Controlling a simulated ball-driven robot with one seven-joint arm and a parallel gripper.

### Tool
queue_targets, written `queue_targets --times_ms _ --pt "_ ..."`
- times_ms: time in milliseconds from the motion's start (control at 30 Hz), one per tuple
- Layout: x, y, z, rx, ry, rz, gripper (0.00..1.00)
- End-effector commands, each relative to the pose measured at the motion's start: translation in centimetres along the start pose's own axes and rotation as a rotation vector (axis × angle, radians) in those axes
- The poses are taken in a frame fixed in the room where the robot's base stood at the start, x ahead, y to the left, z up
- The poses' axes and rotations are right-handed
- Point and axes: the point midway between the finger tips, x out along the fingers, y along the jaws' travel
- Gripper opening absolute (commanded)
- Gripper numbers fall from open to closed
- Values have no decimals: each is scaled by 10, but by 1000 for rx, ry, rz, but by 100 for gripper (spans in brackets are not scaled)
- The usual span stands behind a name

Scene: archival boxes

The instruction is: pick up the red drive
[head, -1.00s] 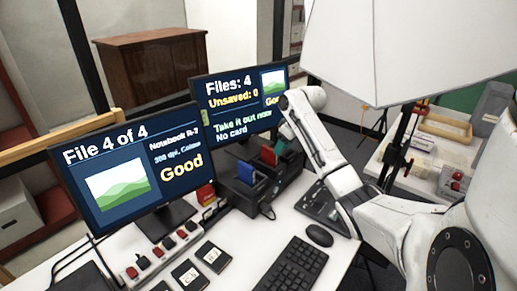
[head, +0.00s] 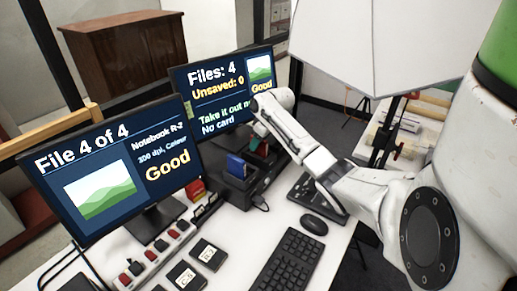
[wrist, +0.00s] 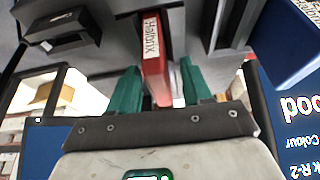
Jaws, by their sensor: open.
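The red drive (wrist: 151,50) stands in a slot of a dark dock and carries a white label with handwriting on its edge. My gripper (wrist: 160,82) is open, with one green finger on each side of the red drive in the wrist view. I cannot tell whether either finger touches it. In the head view my gripper (head: 260,148) is over the dark dock (head: 238,190) in front of the right monitor. There the red drive is mostly hidden behind my arm. A blue drive (head: 236,166) stands in the dock to its left.
A keyboard (head: 287,262), a mouse (head: 313,224) and dark labelled cards (head: 207,254) lie in front. A strip with red switches (head: 160,246) runs beside the left monitor. White desk surface is bare between them.

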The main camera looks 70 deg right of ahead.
Motion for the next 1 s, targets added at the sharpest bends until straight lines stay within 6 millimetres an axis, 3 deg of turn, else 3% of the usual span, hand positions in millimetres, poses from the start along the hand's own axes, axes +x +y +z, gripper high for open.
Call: queue_targets --times_ms 233,733,1000 --pt "2 0 0 0 1 1 49" --pt "1 0 0 0 1 1 1" --pt "1 0 -1 0 2 2 0"
